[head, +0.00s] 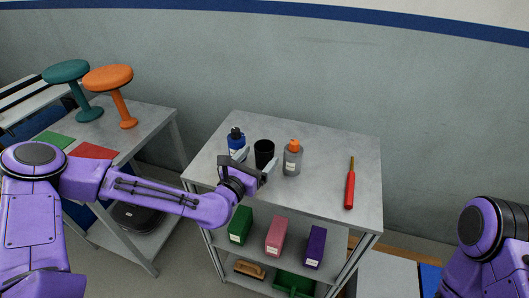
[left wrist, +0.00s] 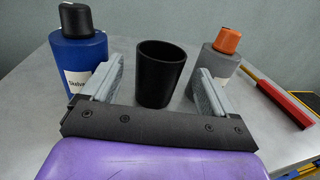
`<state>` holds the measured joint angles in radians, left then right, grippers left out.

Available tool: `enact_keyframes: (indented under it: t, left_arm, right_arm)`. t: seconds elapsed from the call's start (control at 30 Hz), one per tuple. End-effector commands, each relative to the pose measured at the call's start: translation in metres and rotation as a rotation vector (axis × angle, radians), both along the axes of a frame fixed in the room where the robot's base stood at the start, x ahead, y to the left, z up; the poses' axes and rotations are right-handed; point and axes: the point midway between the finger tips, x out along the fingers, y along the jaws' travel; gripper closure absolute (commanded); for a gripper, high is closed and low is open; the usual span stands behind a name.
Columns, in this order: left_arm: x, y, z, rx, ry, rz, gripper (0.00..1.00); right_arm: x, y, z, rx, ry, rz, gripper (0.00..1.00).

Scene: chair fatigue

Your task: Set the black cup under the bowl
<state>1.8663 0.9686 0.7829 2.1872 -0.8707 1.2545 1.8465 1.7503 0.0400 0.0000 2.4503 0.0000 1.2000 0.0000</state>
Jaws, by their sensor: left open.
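The black cup (head: 264,150) stands upright on the grey top of the shelf unit, between a blue bottle and a grey bottle. In the left wrist view the cup (left wrist: 160,72) is centred just beyond and between my fingers. My left gripper (head: 255,164) is open, low over the tabletop, with one finger to each side of the cup's near side. It also shows in the left wrist view (left wrist: 158,88), with gaps between both fingers and the cup. I cannot make out a bowl in either view. My right gripper is out of view; only part of that arm shows.
The blue bottle (head: 236,142) is close to my left finger, and the orange-capped grey bottle (head: 292,160) close to the other. A red-handled tool (head: 350,188) lies further right. Boxes fill the shelf below. Two stools (head: 110,80) stand on the left table. The back right tabletop is clear.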

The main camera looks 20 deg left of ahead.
Motion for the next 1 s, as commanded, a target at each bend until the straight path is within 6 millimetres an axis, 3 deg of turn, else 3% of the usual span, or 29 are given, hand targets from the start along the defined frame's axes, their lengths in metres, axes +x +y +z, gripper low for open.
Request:
enact_keyframes:
  t: [0.1, 0.33, 0.5, 0.6, 0.87, 1.0]
  left_arm:
    - [0.014, -0.004, 0.0, 0.0, 0.002, 0.0, 0.12]
    - [0.017, -0.004, -0.001, -0.001, 0.001, 0.001, 0.12]
    - [0.016, -0.004, -0.001, 0.0, 0.002, 0.001, 0.67]
    - [0.016, -0.004, -0.001, 0.0, 0.002, 0.0, 0.75]
    - [0.016, -0.004, 0.001, 0.0, 0.001, 0.0, 0.75]
    - [0.017, -0.004, 0.016, -0.002, -0.004, 0.001, 0.75]
  right_arm:
    - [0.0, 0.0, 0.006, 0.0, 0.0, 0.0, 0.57]
    - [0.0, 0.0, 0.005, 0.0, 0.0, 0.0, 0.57]
    - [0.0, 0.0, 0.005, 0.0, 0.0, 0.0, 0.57]
    - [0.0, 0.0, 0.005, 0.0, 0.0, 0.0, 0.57]
    - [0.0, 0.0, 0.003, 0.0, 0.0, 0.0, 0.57]
    - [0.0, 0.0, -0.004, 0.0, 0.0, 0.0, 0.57]
